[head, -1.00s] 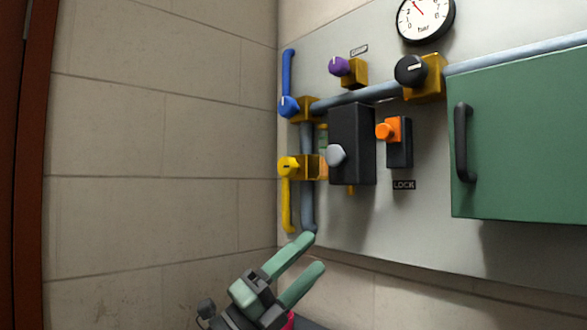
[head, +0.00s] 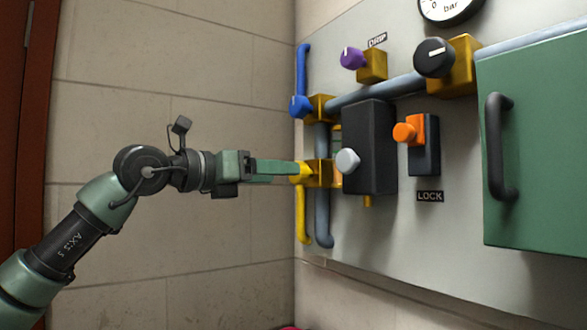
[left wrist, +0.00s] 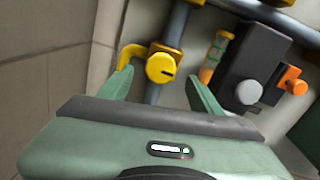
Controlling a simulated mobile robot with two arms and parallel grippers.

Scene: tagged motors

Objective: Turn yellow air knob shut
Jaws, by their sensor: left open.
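The yellow air knob (head: 304,175) sits on a brass block at the lower left of the wall panel, with a yellow pipe (head: 301,218) running down from it. In the left wrist view the left gripper (left wrist: 160,77) is open, with one finger on each side of the knob. I cannot tell whether the fingers touch it. My right gripper is not in view.
A blue knob (head: 300,106) is above the yellow one. A black box with a grey knob (head: 347,161) is close to its right. Further right are an orange knob (head: 404,132), a purple knob (head: 352,57), a black knob (head: 434,57) and a green door (head: 545,150).

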